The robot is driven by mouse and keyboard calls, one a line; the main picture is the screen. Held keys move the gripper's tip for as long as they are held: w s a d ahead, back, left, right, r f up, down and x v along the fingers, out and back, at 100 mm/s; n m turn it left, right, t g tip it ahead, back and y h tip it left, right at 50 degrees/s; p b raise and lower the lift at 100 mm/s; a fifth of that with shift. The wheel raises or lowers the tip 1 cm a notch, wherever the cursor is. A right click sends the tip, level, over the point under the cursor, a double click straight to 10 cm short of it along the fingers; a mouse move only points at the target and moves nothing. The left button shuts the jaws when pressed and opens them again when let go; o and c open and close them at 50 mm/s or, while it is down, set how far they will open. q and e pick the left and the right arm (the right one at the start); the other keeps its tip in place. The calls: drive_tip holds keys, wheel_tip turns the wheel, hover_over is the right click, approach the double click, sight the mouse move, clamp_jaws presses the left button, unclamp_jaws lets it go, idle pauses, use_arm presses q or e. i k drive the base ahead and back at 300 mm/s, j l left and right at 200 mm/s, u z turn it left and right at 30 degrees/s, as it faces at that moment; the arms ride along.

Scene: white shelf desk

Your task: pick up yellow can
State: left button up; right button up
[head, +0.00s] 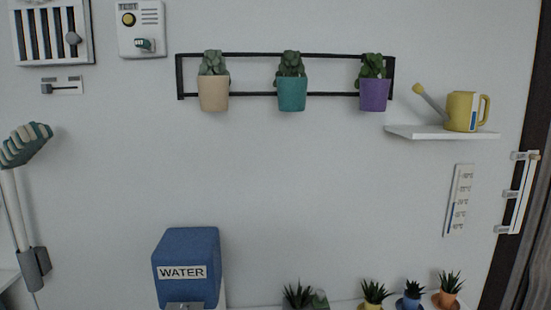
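The yellow can (461,111) is a small watering can with a long spout pointing up to the left and a loop handle on its right. It stands upright on a white wall shelf (440,133) at the upper right of the head view. A pale band runs down its body. Nothing touches it apart from the shelf. Neither of my grippers shows in this view.
A rail (330,56) with a beige, a teal and a purple pot (374,95) hangs left of the shelf. A thermometer strip (458,200) is below. A blue WATER box (186,262) and several small plants (374,293) line the bottom. The wall between is bare.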

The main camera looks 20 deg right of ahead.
sight(461, 115)
drive_tip(key=z, duration=1.6)
